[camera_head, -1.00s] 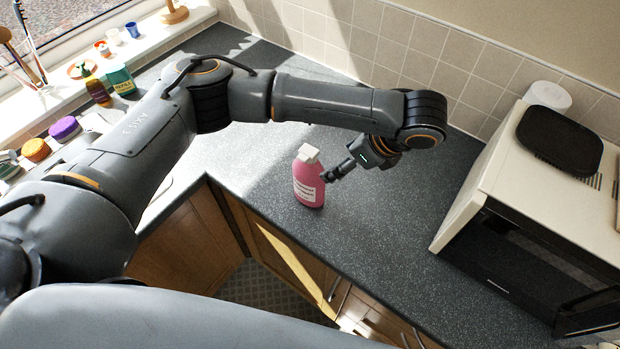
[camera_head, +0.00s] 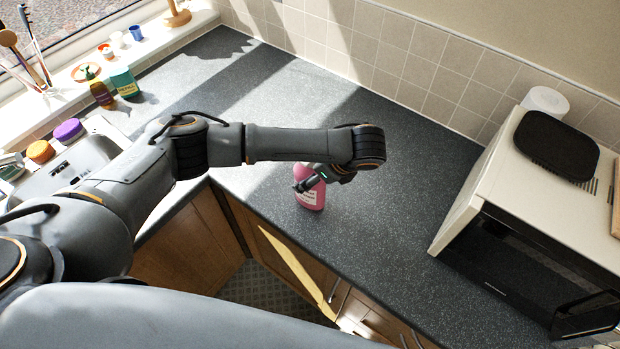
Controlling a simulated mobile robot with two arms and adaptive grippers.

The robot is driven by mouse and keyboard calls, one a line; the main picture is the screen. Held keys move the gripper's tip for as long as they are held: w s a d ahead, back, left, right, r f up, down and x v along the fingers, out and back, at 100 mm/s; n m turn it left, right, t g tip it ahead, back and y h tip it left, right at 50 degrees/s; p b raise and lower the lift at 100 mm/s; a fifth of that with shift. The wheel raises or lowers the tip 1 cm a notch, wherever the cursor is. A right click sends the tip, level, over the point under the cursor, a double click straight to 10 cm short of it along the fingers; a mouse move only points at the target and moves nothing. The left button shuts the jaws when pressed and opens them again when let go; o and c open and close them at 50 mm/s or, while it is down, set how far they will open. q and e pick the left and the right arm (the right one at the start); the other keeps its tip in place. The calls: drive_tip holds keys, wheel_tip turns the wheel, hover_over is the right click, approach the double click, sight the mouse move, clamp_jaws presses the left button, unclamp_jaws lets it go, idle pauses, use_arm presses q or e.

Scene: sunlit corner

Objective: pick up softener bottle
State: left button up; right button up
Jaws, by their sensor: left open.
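The softener bottle (camera_head: 313,199) is pink with a pale label and stands upright on the dark speckled counter (camera_head: 400,235), near its front edge. My left gripper (camera_head: 302,186) is open at the bottle's upper part, overlapping it in the view. The gripper and wrist hide the bottle's white cap. I cannot tell whether the fingers touch the bottle. My right gripper is not in view.
A cream microwave (camera_head: 535,195) with a black tray (camera_head: 556,146) on top stands at the right. A sink (camera_head: 70,168) and small bottles, including a green one (camera_head: 124,82), are at the left. The counter between bottle and microwave is clear.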

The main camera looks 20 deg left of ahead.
use_arm(q)
drive_tip(key=shift+x, duration=0.85)
drive_tip(key=shift+d, duration=0.1)
clamp_jaws()
drive_tip(key=shift+r, duration=0.1)
